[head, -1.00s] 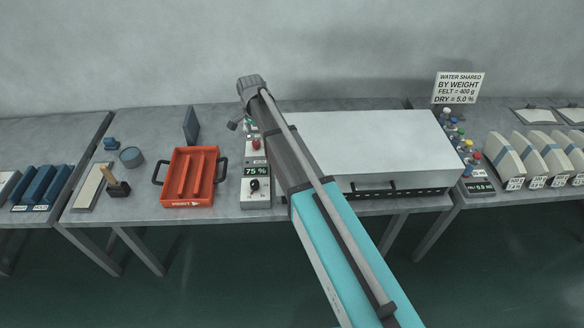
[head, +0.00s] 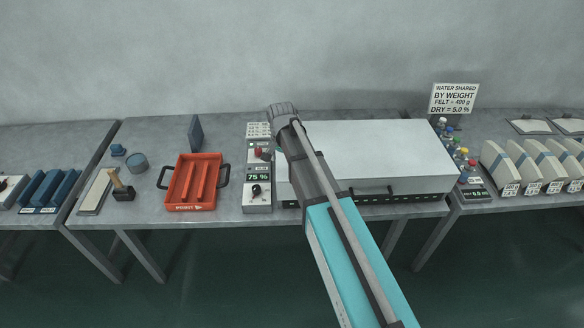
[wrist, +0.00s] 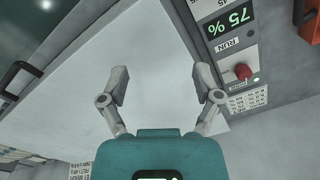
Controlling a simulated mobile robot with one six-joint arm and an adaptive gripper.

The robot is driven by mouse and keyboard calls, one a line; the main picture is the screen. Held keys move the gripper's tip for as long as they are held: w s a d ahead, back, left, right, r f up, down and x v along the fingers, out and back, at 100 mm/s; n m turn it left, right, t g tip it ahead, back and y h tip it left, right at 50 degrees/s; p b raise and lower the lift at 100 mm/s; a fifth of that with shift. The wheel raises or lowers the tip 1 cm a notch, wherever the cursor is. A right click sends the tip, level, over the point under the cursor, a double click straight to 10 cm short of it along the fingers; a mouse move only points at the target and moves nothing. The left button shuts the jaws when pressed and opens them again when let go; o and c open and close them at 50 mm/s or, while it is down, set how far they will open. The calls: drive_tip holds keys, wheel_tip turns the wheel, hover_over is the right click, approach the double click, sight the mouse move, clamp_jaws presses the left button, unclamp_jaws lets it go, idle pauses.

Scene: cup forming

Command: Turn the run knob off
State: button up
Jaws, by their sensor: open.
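The run knob is a red knob (wrist: 243,72) beside the RUN label on the grey control panel (wrist: 217,48), at the right of the wrist view. The red knob (head: 258,152) also shows in the head view, above the 75 % display, just left of my arm's end. A small green light sits beside it in the wrist view. My gripper (wrist: 162,82) is open and empty, over the large pale lid, apart from the panel and left of the knob in the wrist view. In the head view my arm hides the gripper's fingers.
A black knob (head: 256,189) sits below the display. A red tray (head: 193,207) stands left of the panel. The large box with a pale lid (head: 385,145) stands right of it. Small coloured-cap bottles (head: 455,145) and a sign (head: 454,98) are farther right.

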drive_tip(key=shift+n, duration=0.5)
drive_tip(key=shift+s+d, duration=1.45)
drive_tip(key=shift+d, duration=0.05)
drive_tip(key=s+d+n, duration=0.2)
drive_tip(key=s+d, duration=0.3)
drive_tip(key=s, duration=0.3)
drive_tip(key=s+d+n, duration=0.3)
drive_tip(key=s+d, duration=0.2)
drive_tip(key=s, duration=0.3)
drive_tip(key=shift+s+d, duration=0.2)
drive_tip(key=shift+d, duration=0.15)
